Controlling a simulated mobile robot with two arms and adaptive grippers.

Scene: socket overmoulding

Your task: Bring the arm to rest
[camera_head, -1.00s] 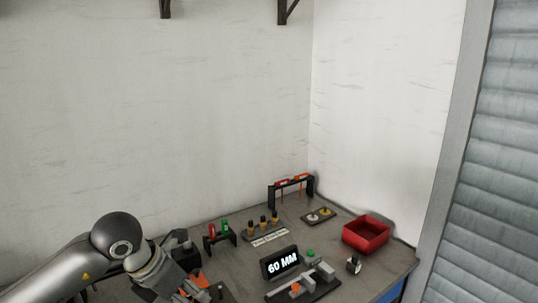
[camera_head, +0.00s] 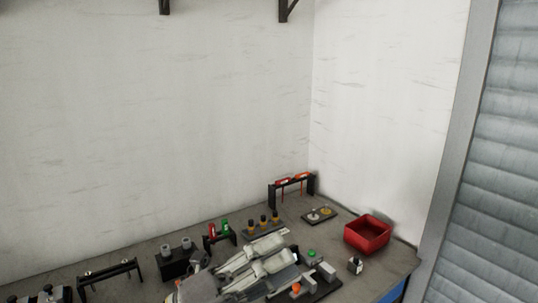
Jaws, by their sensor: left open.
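My left gripper (camera_head: 283,252) reaches in from the bottom middle in the head view, low over the workbench (camera_head: 130,262). Its two pale grey fingers point right and slightly up, apart from each other. I see nothing held between them. The gripper covers most of the display that stands on the bench. My right gripper does not show.
The bench holds a red bin (camera_head: 367,233), a dark rack with red-handled tools (camera_head: 291,182), a small tray (camera_head: 319,215), a fixture with an orange knob (camera_head: 296,288), a row of orange-capped parts (camera_head: 263,220) and a black stand (camera_head: 110,271). A wall stands behind.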

